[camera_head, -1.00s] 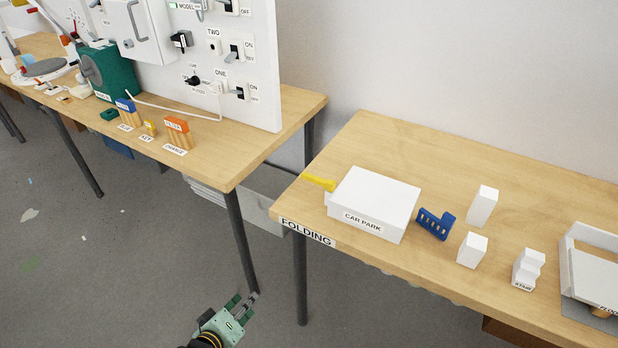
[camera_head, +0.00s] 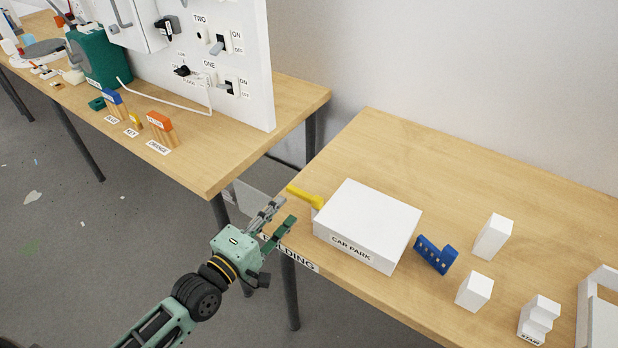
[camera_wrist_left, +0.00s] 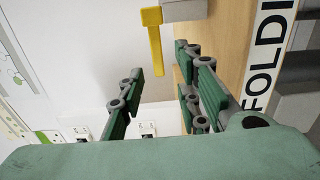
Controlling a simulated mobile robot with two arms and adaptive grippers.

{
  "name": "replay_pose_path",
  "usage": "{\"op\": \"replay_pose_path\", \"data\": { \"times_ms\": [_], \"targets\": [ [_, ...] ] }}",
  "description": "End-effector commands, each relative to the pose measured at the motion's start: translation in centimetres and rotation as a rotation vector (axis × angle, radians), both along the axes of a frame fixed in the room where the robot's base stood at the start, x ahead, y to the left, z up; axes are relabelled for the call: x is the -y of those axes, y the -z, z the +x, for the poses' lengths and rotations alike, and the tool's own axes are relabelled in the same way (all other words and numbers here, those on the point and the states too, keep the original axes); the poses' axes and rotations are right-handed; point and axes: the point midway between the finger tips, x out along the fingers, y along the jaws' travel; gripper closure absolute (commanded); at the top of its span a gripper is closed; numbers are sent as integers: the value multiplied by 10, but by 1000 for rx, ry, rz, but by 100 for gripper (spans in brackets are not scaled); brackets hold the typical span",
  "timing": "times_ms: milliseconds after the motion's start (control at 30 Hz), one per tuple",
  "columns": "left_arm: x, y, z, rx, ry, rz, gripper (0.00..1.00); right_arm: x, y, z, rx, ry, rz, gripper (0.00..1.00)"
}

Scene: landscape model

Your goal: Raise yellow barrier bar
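The yellow barrier bar (camera_head: 304,195) sticks out to the left from the white CAR PARK box (camera_head: 367,222), near the left end of the right table, lying about level. It also shows in the left wrist view (camera_wrist_left: 154,50), beyond the fingers. My left gripper (camera_head: 280,217) is open and empty, just below and left of the bar at the table's front left corner. In the left wrist view its two fingers (camera_wrist_left: 158,85) are apart, with the bar's end ahead of the gap between them. No contact with the bar shows. My right gripper is not in view.
A blue fence-like piece (camera_head: 435,255) and white blocks (camera_head: 492,237) stand right of the box on the right table (camera_head: 420,150). The left table (camera_head: 215,165) holds a switch board (camera_head: 235,60). A gap separates the tables.

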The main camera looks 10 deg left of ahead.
Motion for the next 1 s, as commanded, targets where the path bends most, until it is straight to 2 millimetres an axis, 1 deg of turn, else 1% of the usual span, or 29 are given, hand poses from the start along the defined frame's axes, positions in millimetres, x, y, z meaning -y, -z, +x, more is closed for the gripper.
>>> {"op": "replay_pose_path", "data": {
  "times_ms": [100,167,267,400,500,600,700,833,933,967,1000],
  "targets": [
    [2,-2,5,2,0,-4,69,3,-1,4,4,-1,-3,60],
    [4,-2,12,4,-1,-5,69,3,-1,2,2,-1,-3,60],
    [9,-3,26,5,0,-3,69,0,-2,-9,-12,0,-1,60],
    [17,-3,48,4,0,-3,69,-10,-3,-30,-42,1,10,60],
    [22,-2,61,3,0,-2,69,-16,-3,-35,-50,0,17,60],
    [25,-1,69,2,0,-2,69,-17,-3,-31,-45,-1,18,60],
    [27,-1,73,2,1,-2,69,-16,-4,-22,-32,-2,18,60],
    [27,0,73,1,1,-1,69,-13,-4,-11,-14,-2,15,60],
    [27,0,73,1,1,-1,69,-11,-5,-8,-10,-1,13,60],
    [27,0,73,1,1,-1,70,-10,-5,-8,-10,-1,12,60],
    [27,0,73,1,1,-1,73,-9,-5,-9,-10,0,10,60]
  ]
}}
